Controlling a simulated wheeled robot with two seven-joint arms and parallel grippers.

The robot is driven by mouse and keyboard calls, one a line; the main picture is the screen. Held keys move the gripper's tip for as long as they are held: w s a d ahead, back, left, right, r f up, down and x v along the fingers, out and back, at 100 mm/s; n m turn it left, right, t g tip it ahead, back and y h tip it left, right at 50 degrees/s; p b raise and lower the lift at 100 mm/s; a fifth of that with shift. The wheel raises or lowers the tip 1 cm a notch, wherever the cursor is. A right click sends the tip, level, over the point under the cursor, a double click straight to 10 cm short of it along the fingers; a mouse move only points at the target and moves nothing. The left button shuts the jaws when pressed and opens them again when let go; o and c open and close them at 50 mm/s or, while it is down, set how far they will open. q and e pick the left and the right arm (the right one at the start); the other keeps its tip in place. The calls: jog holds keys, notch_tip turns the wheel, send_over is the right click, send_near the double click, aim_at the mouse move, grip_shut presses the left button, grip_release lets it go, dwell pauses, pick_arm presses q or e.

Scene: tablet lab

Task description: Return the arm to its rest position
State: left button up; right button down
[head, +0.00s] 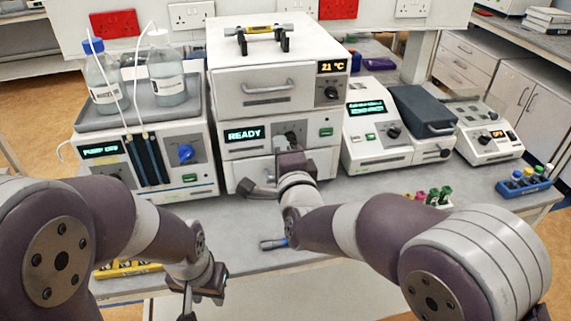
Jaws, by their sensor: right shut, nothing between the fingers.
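My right gripper (290,157) is at the end of the arm coming in from the right. It is shut and empty, just in front of the white READY unit (240,150), close to the dark control area on its front. I cannot tell whether it touches the unit. My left gripper (203,287) hangs low over the front edge of the bench, pointing down. Its fingers are too dark and small to tell open from shut.
A pump with bottles (147,160) stands left of the READY unit; other instruments (397,125) stand right.

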jog(key=s+d+f+n+g, duration=0.3)
jog(key=s+f+n+g, duration=0.5)
jog(key=s+f+n, duration=0.4)
jog(key=s+d+f+n+g+h, duration=0.1)
jog(key=s+d+f+g+h, duration=0.1)
jog(key=d, duration=0.5)
jog(key=s+d+f+g+h, duration=0.1)
jog(key=s+d+f+g, duration=0.1)
jog(key=s+d, duration=0.3)
jog(key=s+d+f+n+g+h, duration=0.1)
jog(key=s+d+f+g+h, duration=0.1)
jog(key=d, duration=0.7)
jog(key=shift+s+d+n+g+h+p, duration=0.35)
jog(key=shift+s+g, duration=0.55)
jog(key=shift+s, duration=0.25)
